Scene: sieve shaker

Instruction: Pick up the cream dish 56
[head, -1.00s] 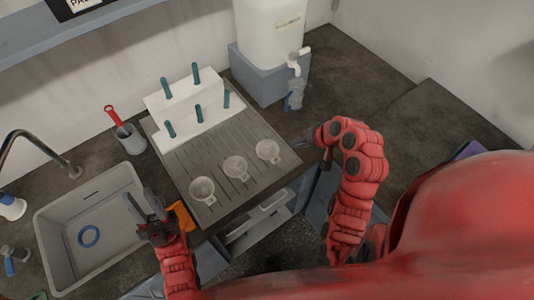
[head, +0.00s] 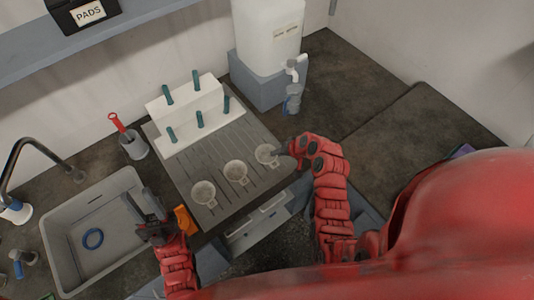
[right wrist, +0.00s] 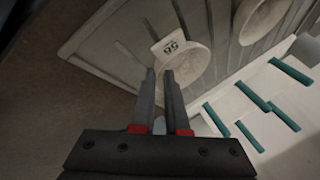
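Three cream dishes sit in a slanting row on the grooved grey draining board. The right-hand dish (head: 266,154) is beside my right gripper (head: 284,149). In the right wrist view a cream dish (right wrist: 186,62) has a tab with a number that looks like 56, seen turned over. My right gripper (right wrist: 158,73) is open with a narrow gap. Its fingertips are just short of the tab, with nothing visible between them; I cannot tell whether they touch it. My left gripper (head: 145,208) is open and empty near the sink's right edge.
The middle dish (head: 236,172) and left dish (head: 203,192) stand on the draining board (head: 180,170). Behind them is a white stepped rack (head: 190,112) with teal pegs. A water container (head: 268,35) stands behind right; a sink (head: 75,215) is at left.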

